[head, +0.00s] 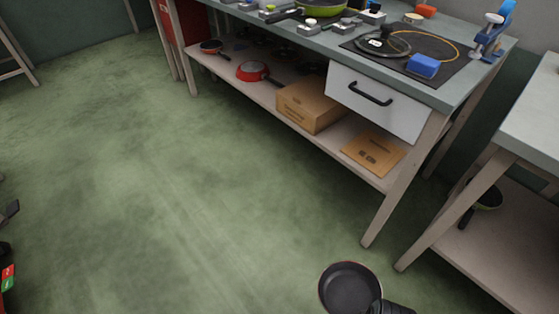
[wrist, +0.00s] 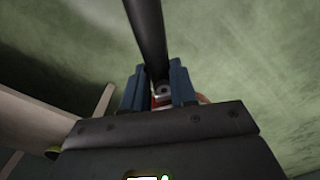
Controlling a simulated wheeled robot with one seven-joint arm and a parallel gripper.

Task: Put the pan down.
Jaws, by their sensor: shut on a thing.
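A dark pan with a thin red rim (head: 349,289) is at the bottom of the head view, held out over the green floor in front of the workbench. My gripper shows in the wrist view (wrist: 161,90), its two blue fingers shut on the pan's black handle (wrist: 147,35). In the head view only a dark part of my arm's end shows beside the pan, and the fingers are hidden. The wrist view does not show the pan's bowl clearly.
A workbench (head: 455,98) carries a lid, a blue block (head: 423,66), a green pan (head: 320,8) and small items. Its lower shelf holds a red pan (head: 252,71), a cardboard box (head: 310,104) and a flat brown package (head: 373,153). Another table (head: 535,125) stands right.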

